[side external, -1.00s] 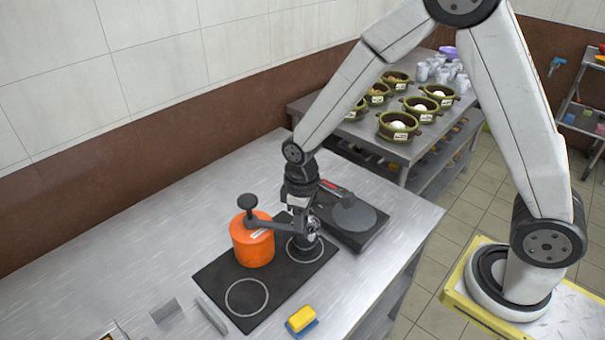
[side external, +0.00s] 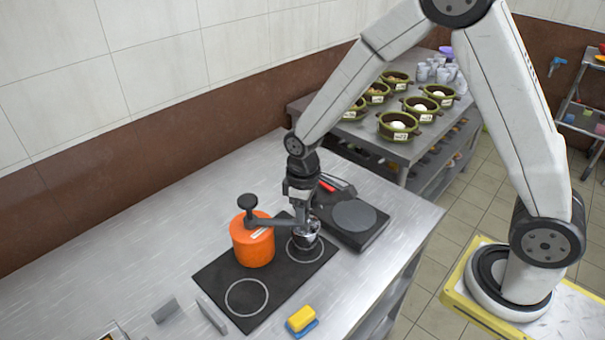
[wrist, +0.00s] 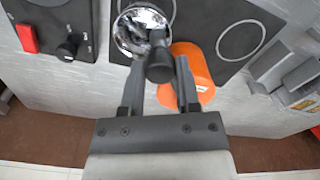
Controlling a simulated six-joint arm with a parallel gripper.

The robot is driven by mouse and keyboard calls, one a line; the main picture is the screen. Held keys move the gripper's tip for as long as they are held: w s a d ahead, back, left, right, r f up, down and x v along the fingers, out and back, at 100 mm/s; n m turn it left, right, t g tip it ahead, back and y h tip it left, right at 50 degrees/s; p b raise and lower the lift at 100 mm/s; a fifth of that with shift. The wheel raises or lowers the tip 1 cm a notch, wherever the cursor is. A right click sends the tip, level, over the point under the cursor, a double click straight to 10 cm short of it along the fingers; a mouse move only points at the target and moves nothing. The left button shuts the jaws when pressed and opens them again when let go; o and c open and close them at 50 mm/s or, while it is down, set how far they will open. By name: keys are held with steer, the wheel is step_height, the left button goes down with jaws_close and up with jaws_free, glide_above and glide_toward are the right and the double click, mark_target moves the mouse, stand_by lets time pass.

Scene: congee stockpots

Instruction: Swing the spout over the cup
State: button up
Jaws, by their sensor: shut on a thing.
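An orange pot (side external: 253,246) with a tall black knob (side external: 248,202) stands on the black hob. A dark grey spout (side external: 276,223) reaches right from its top toward a shiny metal cup (side external: 307,240) on the right-hand ring. The cup also shows at the top of the wrist view (wrist: 128,38). My gripper (side external: 302,216) is at the outer end of the spout, just above the cup. In the wrist view its fingers close around a black rounded piece (wrist: 160,68), apparently the spout's end, beside the cup. The exact contact and the opening under the spout are hidden.
A dark appliance with a round plate (side external: 354,215) stands right of the hob; its red switch (wrist: 27,38) shows in the wrist view. A yellow and blue sponge (side external: 301,320) lies in front. Green bowls (side external: 398,125) stand on a farther table.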

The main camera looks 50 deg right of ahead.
steer(key=shift+w, duration=0.1)
steer(key=shift+w+d, duration=0.65)
steer(key=shift+d, duration=0.1)
stand_by(0.3)
steer(key=o, duration=0.6)
steer(key=shift+o, duration=0.2)
steer(key=shift+r, duration=0.1)
step_height(320, 180, up, 7)
stand_by(0.8)
